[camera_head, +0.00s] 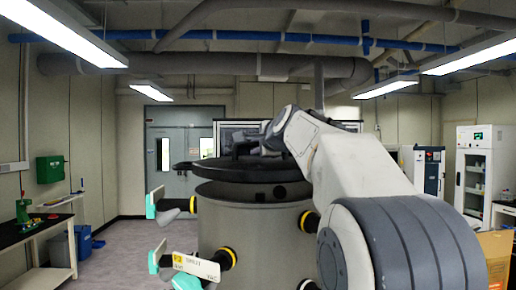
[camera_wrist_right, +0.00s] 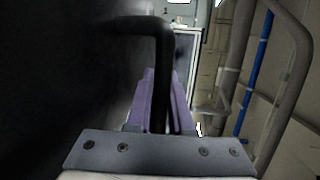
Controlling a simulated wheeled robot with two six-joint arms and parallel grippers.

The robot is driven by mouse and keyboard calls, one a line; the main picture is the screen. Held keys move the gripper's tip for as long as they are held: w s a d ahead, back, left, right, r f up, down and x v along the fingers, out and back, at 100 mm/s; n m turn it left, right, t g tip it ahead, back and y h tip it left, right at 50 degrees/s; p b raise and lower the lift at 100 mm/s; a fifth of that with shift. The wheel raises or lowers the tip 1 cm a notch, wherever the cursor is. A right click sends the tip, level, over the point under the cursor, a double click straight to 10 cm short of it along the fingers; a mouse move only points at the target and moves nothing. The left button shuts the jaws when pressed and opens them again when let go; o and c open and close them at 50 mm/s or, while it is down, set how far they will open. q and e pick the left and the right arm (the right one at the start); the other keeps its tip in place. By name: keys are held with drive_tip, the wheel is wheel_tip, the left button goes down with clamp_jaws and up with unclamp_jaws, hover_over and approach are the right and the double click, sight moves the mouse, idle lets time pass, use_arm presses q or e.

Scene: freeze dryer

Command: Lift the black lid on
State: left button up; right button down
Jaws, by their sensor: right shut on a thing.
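The black lid (camera_head: 235,172) is a dark round disc at the top of the grey cylindrical vessel (camera_head: 250,225). It looks roughly level, and I cannot tell whether it rests on the rim or is slightly above it. My right arm reaches over from the right, and its gripper is small and dark above the lid in the head view. In the right wrist view, the purple fingers of my right gripper (camera_wrist_right: 163,105) are shut on a black bent bar, the lid handle (camera_wrist_right: 160,50). The dark lid surface fills the left side there. My left gripper is not in view.
Side ports with yellow rings (camera_head: 226,258) and teal-ended fittings (camera_head: 153,203) stick out from the vessel. A bench (camera_head: 40,232) stands at the left and a white cabinet (camera_head: 474,165) at the right. A cardboard box (camera_head: 496,250) is at the lower right. Floor at left is clear.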

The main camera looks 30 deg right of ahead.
drive_tip(key=shift+a+f+b, duration=0.15)
drive_tip(key=shift+f+b, duration=0.1)
drive_tip(key=shift+b, duration=0.1)
drive_tip(key=shift+f+b, duration=1.35)
drive_tip(key=shift+f, duration=0.05)
